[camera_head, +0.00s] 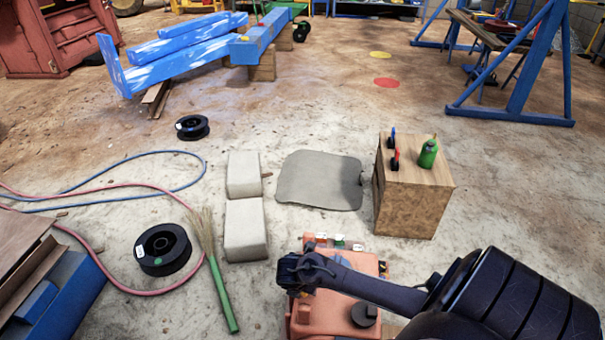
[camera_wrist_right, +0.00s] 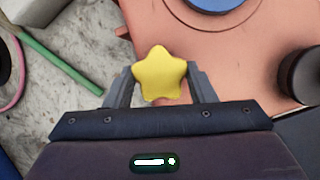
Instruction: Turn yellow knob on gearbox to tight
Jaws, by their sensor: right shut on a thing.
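The gearbox (camera_head: 330,315) is an orange-red housing at the bottom centre of the head view, partly hidden by my right arm. It also fills the upper right of the right wrist view (camera_wrist_right: 240,55). The yellow knob (camera_wrist_right: 159,74) is star-shaped and sits between the fingers of my right gripper (camera_wrist_right: 160,85), which is shut on it. In the head view my right gripper (camera_head: 300,275) is over the gearbox's left side, and the knob is hidden there. Whether the knob is tight cannot be told. My left gripper is not in view.
A wooden crate (camera_head: 410,200) with a green bottle (camera_head: 428,154) stands behind the gearbox. Concrete blocks (camera_head: 245,228), a green-handled broom (camera_head: 222,290) and a black spool (camera_head: 162,249) lie to the left. A dark round cap (camera_wrist_right: 302,75) stands on the gearbox, right of the gripper.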

